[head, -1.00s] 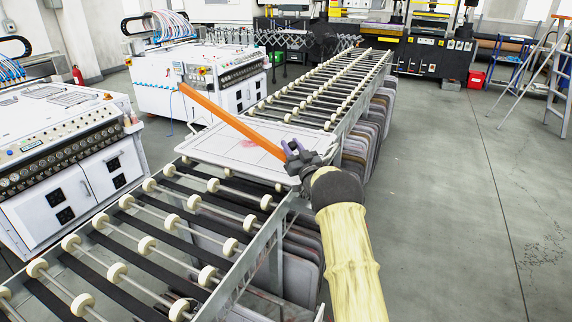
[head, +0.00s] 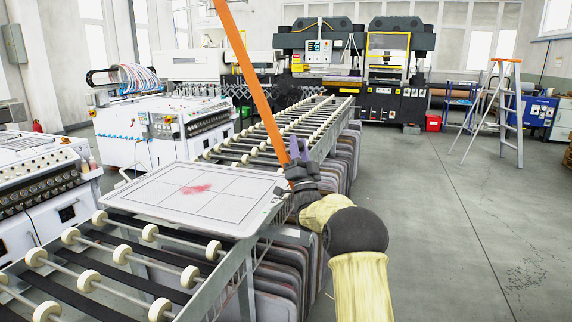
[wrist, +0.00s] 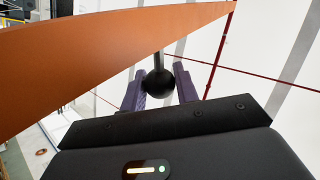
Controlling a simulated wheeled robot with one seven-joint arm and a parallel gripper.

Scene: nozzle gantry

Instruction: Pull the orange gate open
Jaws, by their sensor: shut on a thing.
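The orange gate (head: 247,70) is a long flat bar. In the head view it rises steeply from my gripper past the top edge, so its far end is out of view. In the wrist view the gate (wrist: 100,65) crosses the upper left as a broad orange band. My gripper (head: 297,158) is at the bar's lower end, beside the conveyor. The wrist view shows its purple fingers (wrist: 159,88) shut on a round black knob (wrist: 158,82) on a short stem by the bar.
A white tray with a red smear (head: 190,192) lies on the roller conveyor (head: 140,235) just left of my gripper. White machines (head: 165,125) stand at left and black presses (head: 345,75) at the back.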

